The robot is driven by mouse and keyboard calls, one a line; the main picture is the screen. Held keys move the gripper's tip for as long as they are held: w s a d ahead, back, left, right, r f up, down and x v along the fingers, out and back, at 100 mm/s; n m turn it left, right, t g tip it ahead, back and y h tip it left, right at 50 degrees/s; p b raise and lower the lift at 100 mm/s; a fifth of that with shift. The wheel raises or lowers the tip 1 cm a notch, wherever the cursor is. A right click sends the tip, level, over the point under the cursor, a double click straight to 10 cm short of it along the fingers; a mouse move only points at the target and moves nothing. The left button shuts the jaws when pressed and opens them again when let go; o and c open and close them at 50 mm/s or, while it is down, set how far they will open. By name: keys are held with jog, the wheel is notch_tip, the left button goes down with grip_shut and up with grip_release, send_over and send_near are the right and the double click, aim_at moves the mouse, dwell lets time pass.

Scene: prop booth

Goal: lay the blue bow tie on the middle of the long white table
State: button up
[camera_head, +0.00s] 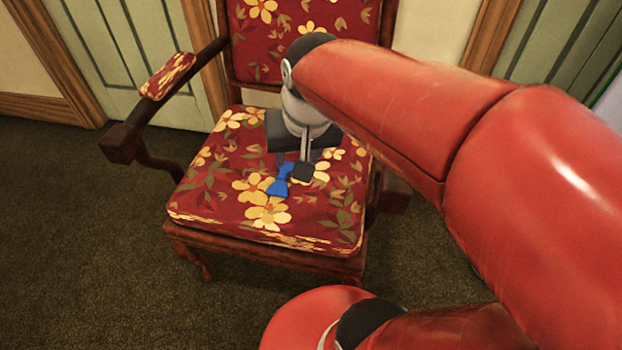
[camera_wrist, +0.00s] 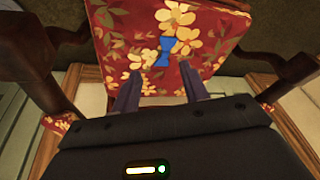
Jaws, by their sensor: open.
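The blue bow tie (camera_head: 280,181) lies on the red floral seat of the armchair (camera_head: 215,208), near the middle of the cushion. In the wrist view the bow tie (camera_wrist: 166,51) lies flat, beyond the fingertips and between their lines. My gripper (camera_head: 294,168) is over the seat, close to the bow tie, pointing down. In the wrist view its two fingers (camera_wrist: 160,92) are apart with nothing between them. In the head view my gripper hides part of the seat and may cover one end of the bow tie. The long white table is not in view.
The chair's wooden arm with a padded top (camera_head: 168,75) stands left of my gripper, and the floral backrest (camera_head: 262,45) rises behind it. Green panelled doors (camera_head: 128,48) and a wall are behind the chair. Dark carpet (camera_head: 90,230) lies clear at the left.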

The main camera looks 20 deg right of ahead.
jog(key=s+n+t, duration=0.1)
jog(key=s+n, duration=0.1)
jog(key=s, duration=0.4)
jog(key=shift+s+a+t, duration=0.15)
jog(key=shift+s+t, duration=0.15)
jog(key=shift+s, duration=0.05)
jog(key=shift+o, duration=0.6)
jog(key=shift+s+f, duration=0.2)
jog(key=shift+s, duration=0.15)
jog(key=m+g, duration=0.5)
jog(key=m, duration=0.2)
send_over(282, 174)
notch_tip(282, 174, down, 13)
jog(key=shift+f+b, duration=0.15)
jog(key=shift+b, duration=0.3)
jog(key=shift+w+f, duration=0.15)
jog(key=shift+f, duration=0.15)
jog(key=f, duration=0.7)
jog(key=shift+s+f, duration=0.2)
grip_shut()
